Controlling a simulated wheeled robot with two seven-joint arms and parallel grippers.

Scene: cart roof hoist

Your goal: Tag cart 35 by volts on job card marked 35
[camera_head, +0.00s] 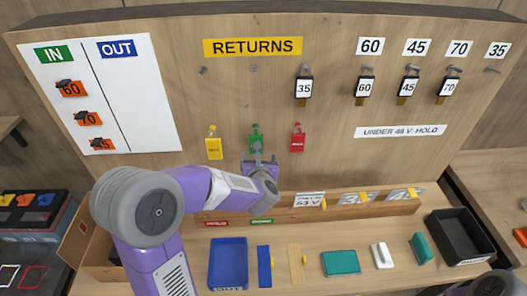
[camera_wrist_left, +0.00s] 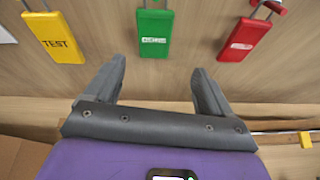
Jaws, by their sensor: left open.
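A white job card (camera_head: 310,200) reading "53 V" leans on the wooden ledge; its upper line is too small to read surely. Three tags hang on the board: a yellow TEST tag (camera_head: 214,148), a green tag (camera_head: 256,137) and a red tag (camera_head: 297,143). They also show in the left wrist view: yellow (camera_wrist_left: 53,38), green (camera_wrist_left: 154,35), red (camera_wrist_left: 238,40). My left gripper (camera_head: 260,152) is open and empty, in front of and just below the green tag, which lies between its finger lines (camera_wrist_left: 158,78). My right gripper is not seen.
A black key fob 35 (camera_head: 304,88) hangs under RETURNS; the hook under sign 35 (camera_head: 492,70) is empty. A sign (camera_head: 401,131) reads "UNDER 48 V: HOLD". Two more cards stand on the ledge. A blue tray (camera_head: 229,262) and black bin (camera_head: 459,238) stand on the bench.

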